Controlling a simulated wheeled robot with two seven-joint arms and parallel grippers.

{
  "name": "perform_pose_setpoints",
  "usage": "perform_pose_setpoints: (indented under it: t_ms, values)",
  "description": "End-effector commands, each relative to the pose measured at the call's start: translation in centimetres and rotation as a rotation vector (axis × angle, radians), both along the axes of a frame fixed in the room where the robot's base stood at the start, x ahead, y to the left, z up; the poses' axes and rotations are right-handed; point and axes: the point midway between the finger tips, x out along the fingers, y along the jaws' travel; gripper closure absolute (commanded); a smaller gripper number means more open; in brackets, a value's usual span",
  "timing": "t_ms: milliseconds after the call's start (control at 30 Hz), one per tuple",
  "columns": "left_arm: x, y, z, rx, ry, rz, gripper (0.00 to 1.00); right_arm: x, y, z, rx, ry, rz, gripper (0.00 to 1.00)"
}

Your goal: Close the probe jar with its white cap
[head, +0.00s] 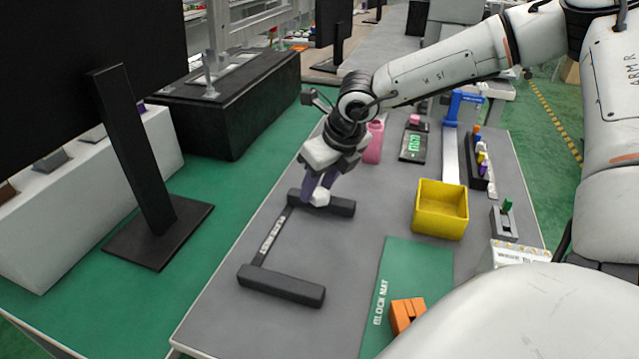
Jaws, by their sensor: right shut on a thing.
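My right gripper (318,190) reaches in from the right and points down over the far black block of a fixture on the grey table. It is shut on a small white rounded piece (320,198), which looks like the white cap. The fingers partly hide this piece, and I cannot tell whether it touches the black block. A pink bottle-shaped container (373,143) stands just behind and right of the gripper. I cannot tell which thing is the probe jar. My left gripper is not in view.
The black fixture has a near block (281,286) joined by a labelled bar. A yellow bin (441,210), a green block mat (405,290) with orange blocks (406,314), a green-display device (414,144) and a rack (481,163) lie to the right. A monitor stand (158,230) is left.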

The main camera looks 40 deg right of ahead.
Motion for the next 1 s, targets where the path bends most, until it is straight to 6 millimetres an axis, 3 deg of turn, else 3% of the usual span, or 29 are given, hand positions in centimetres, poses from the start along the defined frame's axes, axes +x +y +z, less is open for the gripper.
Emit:
perform_pose_setpoints:
  t_ms: [367,700,1000]
  values:
    - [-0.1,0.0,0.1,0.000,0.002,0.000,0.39,0.1,0.0,0.8,0.001,-0.002,-0.002,0.84]
    - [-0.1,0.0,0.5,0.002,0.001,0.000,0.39,0.1,0.0,7.3,-0.001,-0.005,0.000,0.85]
    - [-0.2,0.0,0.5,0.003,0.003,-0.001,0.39,0.0,0.0,10.0,0.000,0.000,0.000,0.85]
